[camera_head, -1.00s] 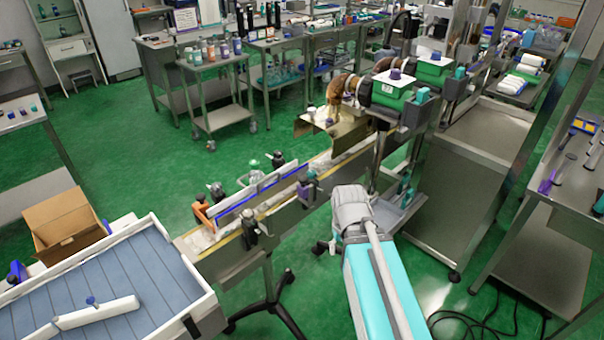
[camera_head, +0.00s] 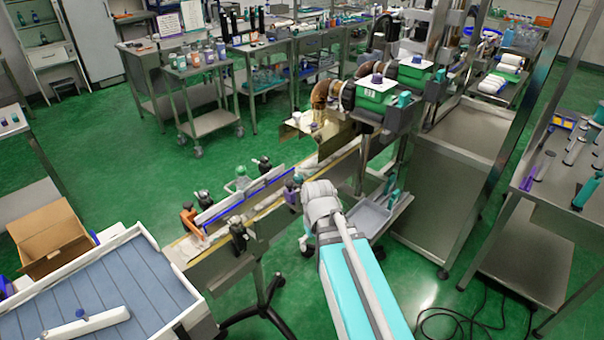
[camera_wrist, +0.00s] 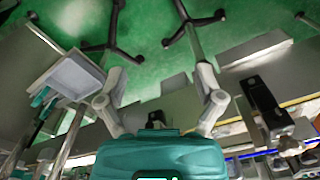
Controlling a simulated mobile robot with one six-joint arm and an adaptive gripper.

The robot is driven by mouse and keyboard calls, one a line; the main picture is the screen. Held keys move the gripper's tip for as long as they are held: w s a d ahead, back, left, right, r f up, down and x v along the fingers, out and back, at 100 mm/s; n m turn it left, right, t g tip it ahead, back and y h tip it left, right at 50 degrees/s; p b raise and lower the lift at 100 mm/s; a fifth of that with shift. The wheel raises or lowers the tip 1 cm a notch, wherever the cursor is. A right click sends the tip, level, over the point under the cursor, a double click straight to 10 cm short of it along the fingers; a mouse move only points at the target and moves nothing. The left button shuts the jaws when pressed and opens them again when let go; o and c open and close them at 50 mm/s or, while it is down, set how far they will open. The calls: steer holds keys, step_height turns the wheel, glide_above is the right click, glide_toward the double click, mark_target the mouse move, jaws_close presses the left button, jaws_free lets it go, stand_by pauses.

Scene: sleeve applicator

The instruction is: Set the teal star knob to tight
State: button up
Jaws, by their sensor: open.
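My gripper (camera_wrist: 160,78) is open and empty in the wrist view, its two grey fingers spread above the teal gripper body. In the head view my arm's grey wrist end is beside the conveyor, and it hides the fingers. Several teal parts show on the machine. One teal knob-like part (camera_head: 404,98) is at the right of the near green-topped head. Another teal part (camera_head: 391,184) is low by the column, above a grey tray. A teal part (camera_wrist: 41,97) also shows beside the tray in the wrist view. I cannot tell which is the star knob or its setting.
The conveyor (camera_head: 226,262) runs diagonally left of my arm, with dark clamps along it. The grey tray (camera_head: 372,218) juts out near the column; it shows in the wrist view too (camera_wrist: 70,74). A steel table (camera_head: 545,190) stands at right. Stand legs and floor cables lie below.

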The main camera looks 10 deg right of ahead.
steer(key=w+r+n+p, duration=0.8)
steer(key=w+r, duration=0.1)
steer(key=w, duration=0.4)
step_height(320, 180, up, 8)
steer(key=n+p, duration=0.8)
steer(key=n, duration=0.2)
glide_above(299, 177)
steer(key=shift+a+n, duration=0.1)
steer(key=shift+n, duration=0.2)
steer(key=shift+f, duration=0.15)
step_height(299, 177, down, 14)
steer(key=b, duration=1.3)
steer(key=shift+r+b, duration=0.25)
steer(key=shift+b, duration=0.05)
